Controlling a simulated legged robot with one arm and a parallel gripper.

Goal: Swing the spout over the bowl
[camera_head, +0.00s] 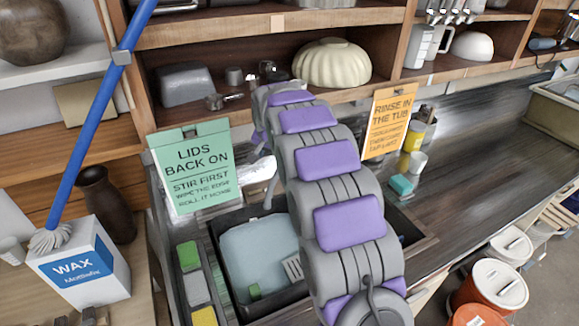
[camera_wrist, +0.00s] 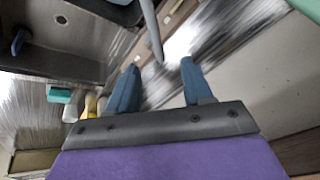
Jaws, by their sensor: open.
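The spout (camera_wrist: 152,32) is a slim grey curved tube coming down from the top edge in the wrist view. Its lower end lies between and just beyond my fingertips, with no clear contact. My gripper (camera_wrist: 157,78) is open, with two blue fingers apart and nothing held. In the head view my arm hides the fingers, and a short grey piece of what seems to be the spout (camera_head: 269,192) shows left of the arm. An empty-looking dark sink bowl (camera_wrist: 60,60) with a drain and a blue item is at the wrist view's upper left.
Green (camera_head: 190,168) and orange (camera_head: 390,118) signs stand on either side of my arm. Shelves are behind. The right-hand counter is fairly clear.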

